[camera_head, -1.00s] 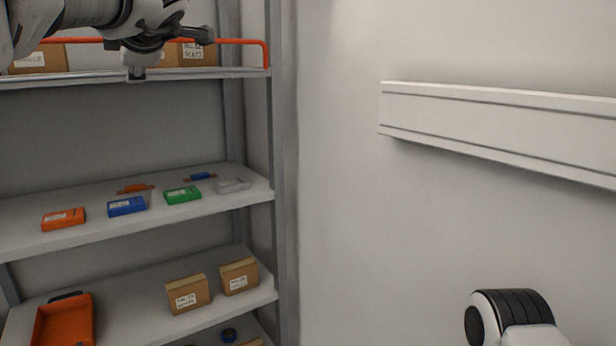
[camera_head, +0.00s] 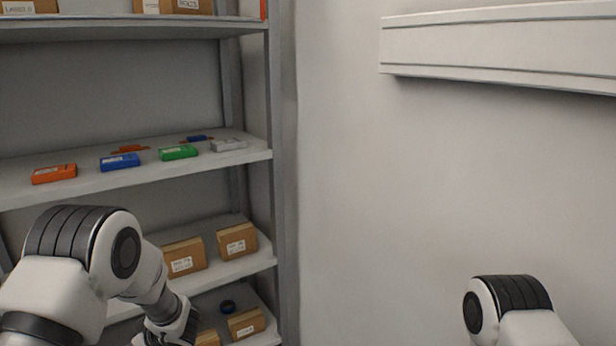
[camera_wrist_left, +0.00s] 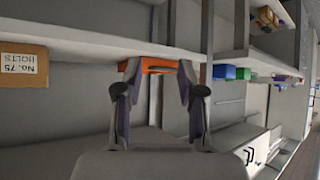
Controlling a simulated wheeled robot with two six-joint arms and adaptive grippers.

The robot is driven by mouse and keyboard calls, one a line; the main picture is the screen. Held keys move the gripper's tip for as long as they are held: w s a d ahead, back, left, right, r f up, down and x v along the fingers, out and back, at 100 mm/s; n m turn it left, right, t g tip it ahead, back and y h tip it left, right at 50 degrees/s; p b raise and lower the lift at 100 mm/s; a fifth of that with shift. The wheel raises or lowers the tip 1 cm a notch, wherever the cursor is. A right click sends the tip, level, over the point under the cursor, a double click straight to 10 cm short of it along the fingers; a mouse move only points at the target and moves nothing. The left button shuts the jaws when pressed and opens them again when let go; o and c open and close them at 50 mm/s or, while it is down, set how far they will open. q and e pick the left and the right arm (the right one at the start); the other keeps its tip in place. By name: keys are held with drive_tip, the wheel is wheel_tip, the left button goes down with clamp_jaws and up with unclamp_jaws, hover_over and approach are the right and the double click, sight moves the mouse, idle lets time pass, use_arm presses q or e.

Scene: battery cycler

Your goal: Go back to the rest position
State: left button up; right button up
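My left gripper (camera_wrist_left: 158,75) is in the left wrist view. Its two fingers are spread apart, and an orange object (camera_wrist_left: 160,68) shows behind the gap between them, seemingly on a shelf beyond and not gripped. In the head view my left arm is folded low at the bottom left, in front of the lower shelf, and its gripper is out of the frame. My right arm shows only as a bent link at the bottom right; its gripper is not in view.
The shelf rack's middle board (camera_head: 225,167) carries an orange box (camera_head: 54,174), a blue box (camera_head: 120,162), a green box (camera_head: 178,152) and a clear case (camera_head: 228,145). Cardboard boxes (camera_head: 237,240) stand below. A wall rail (camera_head: 500,45) is at the upper right; the space below it is free.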

use_arm(q)
drive_tip(key=s+d+f+m+g+h+b, duration=0.3)
drive_tip(key=s+f+m, duration=0.6)
drive_tip(key=s+f, duration=1.35)
drive_tip(key=s+d+m+g+h, duration=0.1)
drive_tip(key=s+d+m+h, duration=0.3)
drive_tip(key=s+d, duration=0.6)
drive_tip(key=s+h, duration=0.2)
drive_tip(key=s, duration=0.1)
drive_tip(key=shift+s+d+h, duration=0.2)
drive_tip(key=shift+s+h, duration=0.1)
drive_tip(key=shift+s, duration=0.1)
use_arm(e)
wheel_tip(320, 180, down, 4)
drive_tip(key=shift+f, duration=0.15)
